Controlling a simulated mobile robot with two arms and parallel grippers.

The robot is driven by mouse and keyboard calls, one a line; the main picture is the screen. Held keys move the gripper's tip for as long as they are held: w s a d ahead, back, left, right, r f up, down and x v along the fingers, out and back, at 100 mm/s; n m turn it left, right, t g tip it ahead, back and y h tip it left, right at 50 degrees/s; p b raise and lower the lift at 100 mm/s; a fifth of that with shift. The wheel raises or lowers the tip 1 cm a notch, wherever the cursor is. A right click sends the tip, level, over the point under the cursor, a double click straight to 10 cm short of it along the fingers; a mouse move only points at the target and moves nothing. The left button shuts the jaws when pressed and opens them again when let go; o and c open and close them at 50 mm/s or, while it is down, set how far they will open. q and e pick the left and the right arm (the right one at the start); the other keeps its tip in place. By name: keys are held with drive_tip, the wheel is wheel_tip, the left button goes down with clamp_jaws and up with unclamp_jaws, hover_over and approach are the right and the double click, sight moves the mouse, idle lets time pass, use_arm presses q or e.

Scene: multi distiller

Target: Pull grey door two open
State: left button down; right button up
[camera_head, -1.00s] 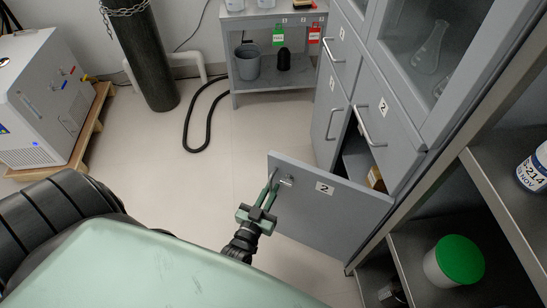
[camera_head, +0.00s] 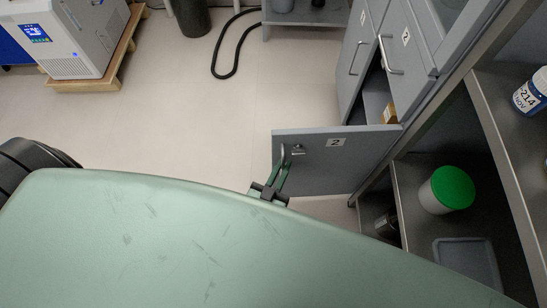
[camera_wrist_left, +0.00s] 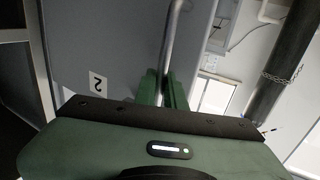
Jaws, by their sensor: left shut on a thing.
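Grey door two (camera_head: 336,165), a flat panel with a white "2" label (camera_head: 335,143), is swung open from the lower cabinet in the head view. Its outside face is toward me, and it also shows in the left wrist view (camera_wrist_left: 110,45). Its metal bar handle (camera_wrist_left: 174,30) is near the free edge. My left gripper (camera_head: 288,160) is shut on this handle, with its green fingers around the bar in the left wrist view. Part of the left gripper is hidden behind my green body. My right gripper is not in view.
The open cabinet holds a small brown box (camera_head: 390,113). A drawer with a bar handle (camera_head: 391,58) is above. A shelf at the right holds a green-lidded jar (camera_head: 447,188) and a labelled bottle (camera_head: 530,92). Floor to the left (camera_head: 170,110) is clear; a black hose lies farther back.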

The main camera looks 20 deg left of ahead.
use_arm(q)
drive_tip(key=shift+s+d, duration=0.15)
drive_tip(key=shift+d, duration=0.1)
drive_tip(key=c, duration=1.5)
unclamp_jaws()
drive_tip(key=s, duration=0.7)
drive_tip(key=shift+s+a, duration=0.2)
drive_tip(key=shift+s, duration=0.2)
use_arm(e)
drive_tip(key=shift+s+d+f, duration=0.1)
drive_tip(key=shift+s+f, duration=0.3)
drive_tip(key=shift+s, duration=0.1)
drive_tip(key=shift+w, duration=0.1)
